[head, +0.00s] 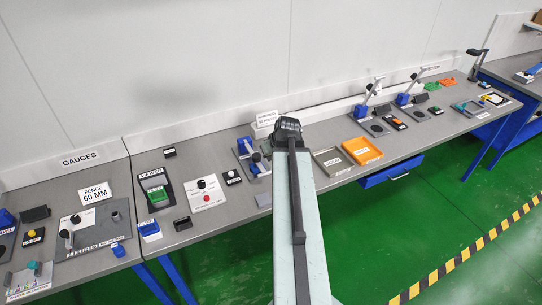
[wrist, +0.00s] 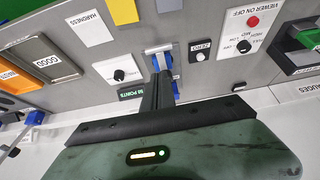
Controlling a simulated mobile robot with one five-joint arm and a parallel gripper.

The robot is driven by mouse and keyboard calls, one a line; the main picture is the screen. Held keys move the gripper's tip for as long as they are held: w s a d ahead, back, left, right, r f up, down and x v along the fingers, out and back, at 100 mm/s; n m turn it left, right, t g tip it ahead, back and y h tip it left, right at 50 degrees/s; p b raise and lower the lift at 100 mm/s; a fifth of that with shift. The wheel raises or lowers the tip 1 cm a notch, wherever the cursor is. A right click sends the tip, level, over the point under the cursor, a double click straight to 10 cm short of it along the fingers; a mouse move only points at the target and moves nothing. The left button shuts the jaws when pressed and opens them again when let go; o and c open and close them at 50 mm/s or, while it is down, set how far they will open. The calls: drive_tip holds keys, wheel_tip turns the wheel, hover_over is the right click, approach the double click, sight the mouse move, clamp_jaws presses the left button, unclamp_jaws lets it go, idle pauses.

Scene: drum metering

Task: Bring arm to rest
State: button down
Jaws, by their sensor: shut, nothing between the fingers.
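My arm (head: 302,225) reaches from the bottom middle of the head view up toward the bench. At its far end my dark gripper (head: 287,127) shows over the bench near the wall; its fingertips are hard to make out there. In the wrist view my gripper (wrist: 163,80) has its dark fingers together, with nothing held between them. It overlaps a blue-and-grey fixture (wrist: 160,50) on the bench behind it. I cannot tell the gap between the fingers and that fixture.
The grey bench (head: 225,205) carries several panels and fixtures. Left of my arm are a white knob panel (head: 206,194) and a blue fixture (head: 248,158). Right are a grey tray (head: 333,162) and an orange tray (head: 362,151). A blue drawer (head: 391,172) hangs below; green floor lies in front.

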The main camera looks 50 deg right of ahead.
idle(0.3)
drive_tip(key=w+a+f+n+y+b, duration=0.15)
drive_tip(key=w+a, duration=0.25)
drive_tip(key=a, duration=0.4)
drive_tip(key=w+a+f+n+b, duration=0.15)
drive_tip(key=w+a, duration=0.25)
drive_tip(key=a, duration=0.4)
drive_tip(key=w+a+f+n+y+b, duration=0.15)
drive_tip(key=w+a, duration=0.25)
drive_tip(key=a, duration=0.4)
drive_tip(key=a+f+n+g+b, duration=0.2)
drive_tip(key=a+f, duration=0.1)
drive_tip(key=a, duration=0.9)
drive_tip(key=s+a+f+m+g+h, duration=0.1)
drive_tip(key=s+a+f+m+g, duration=0.1)
drive_tip(key=s+a, duration=0.5)
drive_tip(key=shift+s+f+g, duration=0.15)
drive_tip(key=shift+s+g, duration=0.45)
drive_tip(key=shift+g, duration=0.1)
